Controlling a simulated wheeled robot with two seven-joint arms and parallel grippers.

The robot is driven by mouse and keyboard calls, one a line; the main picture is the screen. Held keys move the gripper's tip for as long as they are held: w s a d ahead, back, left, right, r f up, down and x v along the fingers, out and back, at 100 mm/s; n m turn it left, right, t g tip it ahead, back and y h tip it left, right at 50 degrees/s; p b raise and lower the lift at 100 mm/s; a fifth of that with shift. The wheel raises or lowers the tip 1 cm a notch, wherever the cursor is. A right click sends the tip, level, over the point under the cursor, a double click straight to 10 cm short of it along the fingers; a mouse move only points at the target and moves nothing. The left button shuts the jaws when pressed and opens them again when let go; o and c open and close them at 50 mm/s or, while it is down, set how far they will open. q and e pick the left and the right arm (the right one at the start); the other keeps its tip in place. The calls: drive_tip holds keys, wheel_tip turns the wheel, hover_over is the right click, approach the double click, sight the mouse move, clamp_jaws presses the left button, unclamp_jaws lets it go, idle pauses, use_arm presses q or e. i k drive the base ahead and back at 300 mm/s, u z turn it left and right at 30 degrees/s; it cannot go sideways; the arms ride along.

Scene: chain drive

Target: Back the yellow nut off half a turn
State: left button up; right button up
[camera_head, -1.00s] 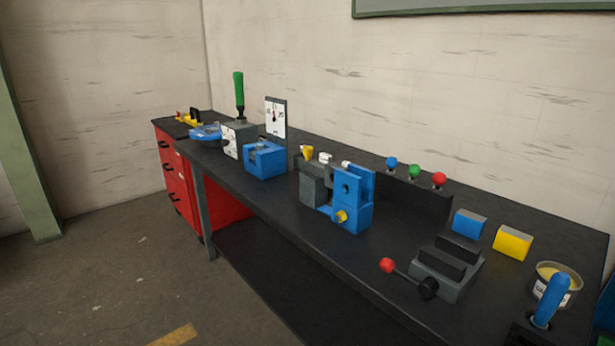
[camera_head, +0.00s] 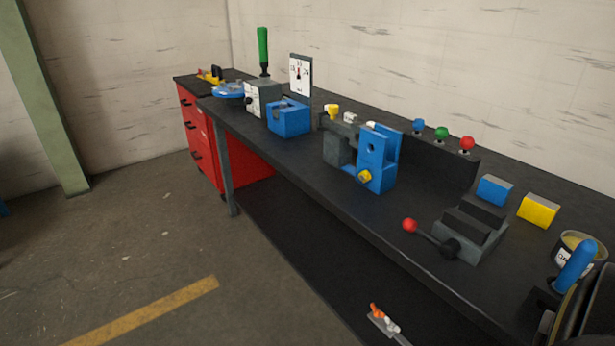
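The yellow nut (camera_head: 365,176) sits low on the front face of a blue upright bracket (camera_head: 377,155). The bracket stands near the bench's front edge, against a dark grey block (camera_head: 338,148). The nut looks small here, and its thread is not visible. Neither of my grippers can be made out, so nothing is seen touching the nut.
The dark bench (camera_head: 300,185) carries a grey vise (camera_head: 470,232) with a red-knobbed lever, a yellow block (camera_head: 538,210), a blue block (camera_head: 494,190) and a tin (camera_head: 580,247). A dark rounded shape covers the lower right corner. A small orange-and-grey item (camera_head: 384,321) shows below.

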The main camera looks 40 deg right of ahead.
sight(364, 176)
drive_tip(key=u, duration=0.05)
drive_tip(key=i, duration=3)
drive_tip(key=z, duration=3.2)
